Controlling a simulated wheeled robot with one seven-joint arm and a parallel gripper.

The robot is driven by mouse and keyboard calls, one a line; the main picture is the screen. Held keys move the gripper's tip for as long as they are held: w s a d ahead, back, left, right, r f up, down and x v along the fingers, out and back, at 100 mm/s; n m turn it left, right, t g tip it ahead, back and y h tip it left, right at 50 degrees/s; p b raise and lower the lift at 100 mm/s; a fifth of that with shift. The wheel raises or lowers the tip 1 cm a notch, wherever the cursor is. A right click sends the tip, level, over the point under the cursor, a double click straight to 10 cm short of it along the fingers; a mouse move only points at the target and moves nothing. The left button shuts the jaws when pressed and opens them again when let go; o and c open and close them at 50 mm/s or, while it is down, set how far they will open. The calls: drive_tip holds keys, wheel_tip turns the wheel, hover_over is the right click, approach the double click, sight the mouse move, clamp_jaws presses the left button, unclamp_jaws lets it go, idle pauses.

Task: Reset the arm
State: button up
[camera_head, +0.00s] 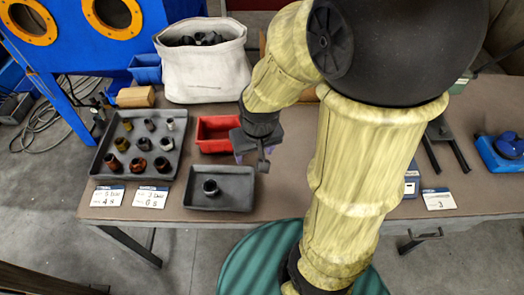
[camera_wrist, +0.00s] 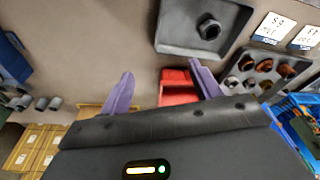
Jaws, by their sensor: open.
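My gripper (camera_wrist: 161,84) is open and empty in the wrist view, its two purple fingers spread apart. In the head view, my gripper (camera_head: 262,158) hangs from my yellow-covered arm above the table, just right of the red bin and above the small tray's far right corner. My arm covers the middle of the table in the head view, and the fingertips are mostly hidden there.
A small dark tray (camera_head: 240,202) holds one dark fitting (camera_head: 211,188). The red bin (camera_head: 205,134) stands behind it. A larger tray (camera_head: 104,172) holds several fittings. A white sack (camera_head: 184,80) stands behind. Cards (camera_head: 150,197) lie along the table's front edge.

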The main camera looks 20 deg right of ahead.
drive_tip(key=shift+s+d+r, duration=0.25)
drive_tip(key=shift+s+d, duration=0.4)
drive_tip(key=shift+d, duration=0.2)
wheel_tip(320, 180, up, 6)
drive_tip(key=p, duration=0.6)
drive_tip(key=shift+r, duration=0.15)
idle(0.4)
